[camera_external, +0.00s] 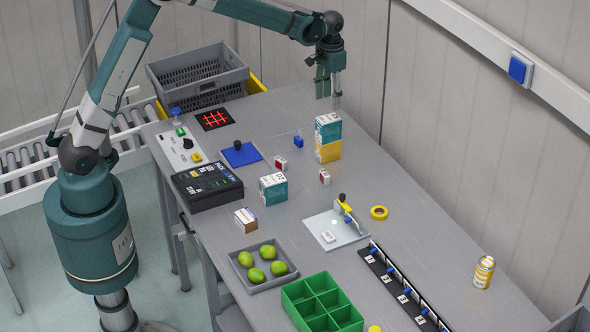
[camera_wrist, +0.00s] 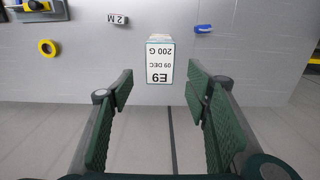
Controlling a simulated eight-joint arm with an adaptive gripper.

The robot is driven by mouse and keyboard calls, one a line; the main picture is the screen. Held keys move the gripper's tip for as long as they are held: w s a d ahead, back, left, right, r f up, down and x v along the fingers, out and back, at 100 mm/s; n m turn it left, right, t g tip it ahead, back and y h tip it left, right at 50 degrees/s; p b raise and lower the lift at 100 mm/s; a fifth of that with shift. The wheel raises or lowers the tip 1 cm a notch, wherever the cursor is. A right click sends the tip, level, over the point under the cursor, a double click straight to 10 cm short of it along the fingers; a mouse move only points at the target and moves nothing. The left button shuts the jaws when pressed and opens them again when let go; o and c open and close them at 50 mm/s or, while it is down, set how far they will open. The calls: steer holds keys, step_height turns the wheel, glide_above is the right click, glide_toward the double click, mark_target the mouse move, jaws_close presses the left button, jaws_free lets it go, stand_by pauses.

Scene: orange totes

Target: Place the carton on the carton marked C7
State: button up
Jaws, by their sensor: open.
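My gripper (camera_external: 331,92) is open and empty, above and slightly behind a two-carton stack at the back of the table. The top carton (camera_external: 328,127) is teal and white; the one under it (camera_external: 328,151) is yellow and white. In the wrist view a carton top (camera_wrist: 160,70) shows upside down, marked E9, 09 DEC, 200 G. It lies between the open fingers (camera_wrist: 160,95) in the picture, apart from both. Another teal and white carton (camera_external: 273,189) stands alone mid-table. A small brown and white carton (camera_external: 246,220) is nearer. I cannot read C7 on any of them.
Small red-and-white boxes (camera_external: 325,177) (camera_external: 281,163) stand near the cartons. A white fixture board (camera_external: 346,236), yellow tape roll (camera_external: 379,212), black keypad (camera_external: 207,186), blue plate (camera_external: 240,154) and grey tray of green fruits (camera_external: 245,280) lie around. Bare table separates the stack from the lone carton.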

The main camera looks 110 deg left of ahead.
steer(key=shift+r, duration=1.35)
steer(key=d+r+m+t, duration=0.1)
steer(key=d+r, duration=0.4)
steer(key=d, duration=0.7)
steer(key=d+r+m+t+y, duration=0.15)
steer(key=d+r, duration=0.35)
steer(key=d, duration=0.7)
steer(key=d+r+m, duration=0.2)
steer(key=d+r, duration=0.3)
steer(key=d, duration=0.7)
steer(key=s+d+r+m+t, duration=0.1)
steer(key=s+d, duration=0.3)
steer(key=d, duration=0.4)
steer(key=s+d+r+m+t, duration=0.1)
steer(key=s+d, duration=0.4)
steer(key=d, duration=0.4)
steer(key=s+d+f+m+t, duration=0.1)
steer(key=s+d+f, duration=0.2)
steer(key=s+d, duration=0.3)
steer(key=s+d+f+m+t+h, duration=0.1)
steer(key=s+d+f, duration=0.2)
steer(key=s+d, duration=0.3)
steer(key=shift+d+t, duration=0.35)
steer(key=shift+d, duration=0.4)
